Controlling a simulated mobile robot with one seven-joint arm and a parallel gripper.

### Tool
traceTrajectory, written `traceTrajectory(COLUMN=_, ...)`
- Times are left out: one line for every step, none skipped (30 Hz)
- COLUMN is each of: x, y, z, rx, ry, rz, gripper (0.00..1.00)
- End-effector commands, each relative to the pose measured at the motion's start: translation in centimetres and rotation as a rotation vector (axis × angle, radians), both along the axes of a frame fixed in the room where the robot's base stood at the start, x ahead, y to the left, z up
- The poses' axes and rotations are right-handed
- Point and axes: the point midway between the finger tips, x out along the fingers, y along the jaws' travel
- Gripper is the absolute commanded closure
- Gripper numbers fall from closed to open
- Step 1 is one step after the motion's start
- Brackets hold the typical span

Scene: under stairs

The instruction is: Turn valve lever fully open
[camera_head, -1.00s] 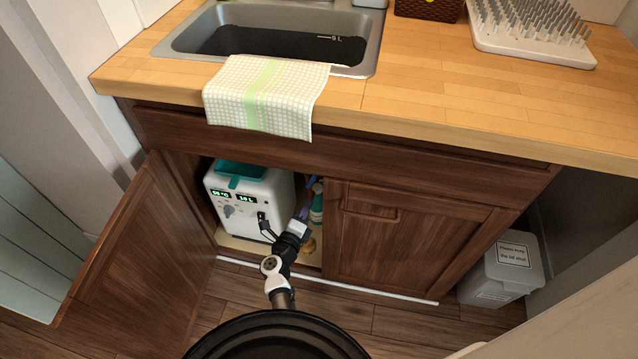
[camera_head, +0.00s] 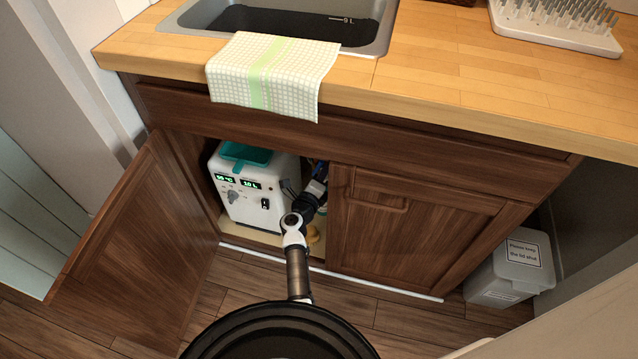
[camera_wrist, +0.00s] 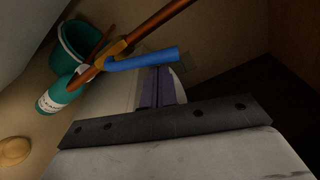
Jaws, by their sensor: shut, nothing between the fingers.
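In the wrist view, a blue valve lever (camera_wrist: 145,60) extends right from a brass valve body (camera_wrist: 112,54) on a diagonal copper pipe (camera_wrist: 155,22). The lever lies at a slant to the pipe, not in line with it. My gripper (camera_wrist: 163,70) is shut and empty, its purple fingers together with their tips at the lever's lower side near its free end. I cannot tell whether they touch it. In the head view, my gripper (camera_head: 320,171) reaches into the open cabinet, and my arm hides most of the valve area.
A white box with green displays (camera_head: 240,195) stands left of my arm, inside the cabinet. The left door (camera_head: 140,240) is open; the right door (camera_head: 410,225) is shut. A teal bottle (camera_wrist: 60,96), a teal bucket (camera_wrist: 78,45) and a tan round object (camera_wrist: 14,151) are near the pipe.

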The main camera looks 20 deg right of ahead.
Motion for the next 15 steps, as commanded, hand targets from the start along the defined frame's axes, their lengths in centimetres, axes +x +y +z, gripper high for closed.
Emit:
traceTrajectory(x=0.09, y=-0.11, z=-0.07, rx=0.001, ry=0.001, rz=0.000, gripper=1.00)
traceTrajectory(x=0.12, y=-0.12, z=-0.06, rx=0.001, ry=0.001, rz=0.000, gripper=1.00)
traceTrajectory(x=0.13, y=-0.14, z=-0.05, rx=0.001, ry=0.001, rz=0.000, gripper=1.00)
traceTrajectory(x=0.13, y=-0.13, z=-0.03, rx=0.001, ry=0.001, rz=0.000, gripper=1.00)
traceTrajectory(x=0.12, y=-0.13, z=-0.03, rx=0.001, ry=0.001, rz=0.000, gripper=1.00)
traceTrajectory(x=0.12, y=-0.12, z=-0.02, rx=0.001, ry=0.001, rz=0.000, gripper=1.00)
traceTrajectory(x=0.12, y=-0.12, z=-0.02, rx=0.001, ry=0.001, rz=0.000, gripper=1.00)
traceTrajectory(x=0.11, y=-0.12, z=-0.02, rx=0.001, ry=0.001, rz=0.000, gripper=1.00)
traceTrajectory(x=0.11, y=-0.12, z=-0.02, rx=0.001, ry=0.001, rz=0.000, gripper=1.00)
traceTrajectory(x=0.12, y=-0.11, z=0.00, rx=-0.001, ry=0.002, rz=0.000, gripper=1.00)
traceTrajectory(x=0.14, y=-0.07, z=0.08, rx=-0.005, ry=0.005, rz=0.000, gripper=1.00)
traceTrajectory(x=0.20, y=0.01, z=0.25, rx=-0.019, ry=0.015, rz=0.000, gripper=1.00)
traceTrajectory(x=0.27, y=0.11, z=0.41, rx=-0.035, ry=0.026, rz=0.001, gripper=1.00)
traceTrajectory(x=0.36, y=0.24, z=0.64, rx=-0.058, ry=0.042, rz=0.001, gripper=1.00)
traceTrajectory(x=0.53, y=0.48, z=0.89, rx=-0.094, ry=0.066, rz=0.002, gripper=1.00)
